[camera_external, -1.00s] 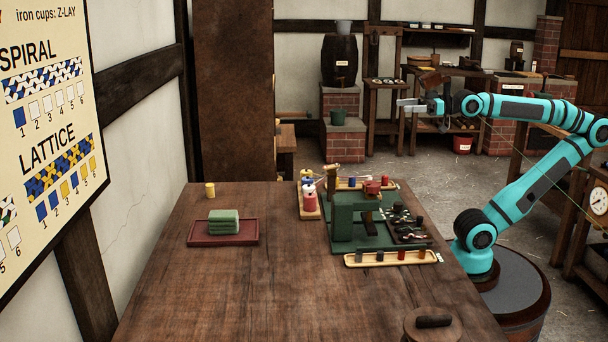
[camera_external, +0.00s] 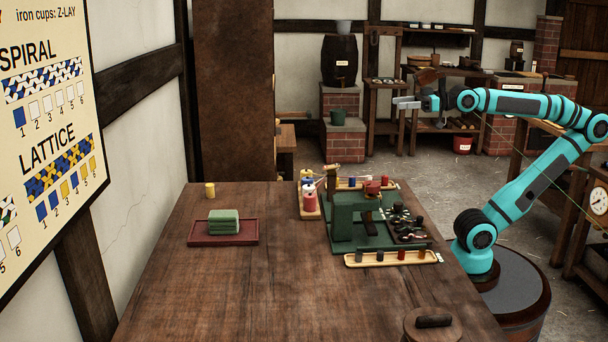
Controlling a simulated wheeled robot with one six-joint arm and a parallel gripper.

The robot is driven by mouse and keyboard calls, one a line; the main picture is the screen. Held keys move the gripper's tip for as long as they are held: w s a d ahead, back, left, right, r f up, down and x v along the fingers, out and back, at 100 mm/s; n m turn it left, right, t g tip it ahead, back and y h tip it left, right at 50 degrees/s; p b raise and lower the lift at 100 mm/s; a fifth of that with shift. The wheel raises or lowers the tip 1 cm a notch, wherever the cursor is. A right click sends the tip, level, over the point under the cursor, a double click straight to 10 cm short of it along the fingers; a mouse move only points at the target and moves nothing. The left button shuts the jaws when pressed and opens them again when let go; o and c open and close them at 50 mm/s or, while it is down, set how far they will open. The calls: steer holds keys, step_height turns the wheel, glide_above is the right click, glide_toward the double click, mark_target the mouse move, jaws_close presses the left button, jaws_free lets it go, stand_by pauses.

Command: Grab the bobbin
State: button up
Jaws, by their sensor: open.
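A small yellow bobbin-like cylinder (camera_external: 210,190) stands upright alone near the far left of the wooden table (camera_external: 240,285). Several other bobbins, including a red one with a pale top (camera_external: 309,199), stand on a small wooden board (camera_external: 311,214) beside the green machine (camera_external: 343,219). The frames do not show which one the task names. My gripper (camera_external: 397,103) is open and empty, high above and beyond the table's far right, pointing left. It is well apart from every bobbin.
Folded green cloth (camera_external: 224,221) lies on a dark red tray (camera_external: 195,236) at left. A wooden tray (camera_external: 350,261) with small cups lies before the machine. A round wooden block (camera_external: 432,328) is at the front right edge. The table's front left is clear.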

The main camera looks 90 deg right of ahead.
steer(key=w+r+g, duration=0.3)
steer(key=w+r, duration=0.1)
steer(key=w, duration=1.2)
steer(key=n+g+y, duration=0.1)
steer(key=n+g, duration=0.3)
steer(key=g, duration=0.6)
glide_above(209, 185)
steer(key=s+d, duration=0.2)
steer(key=s, duration=0.4)
step_height(209, 185, down, 17)
steer(key=shift+y, duration=0.3)
steer(key=x, duration=1.1)
steer(key=shift+w+d+x, duration=0.1)
steer(key=shift+x, duration=1.35)
steer(key=shift+w+d+x, duration=0.15)
steer(key=shift+x, duration=1.3)
steer(key=c, duration=1)
steer(key=shift+r, duration=0.15)
steer(key=shift+c, duration=0.2)
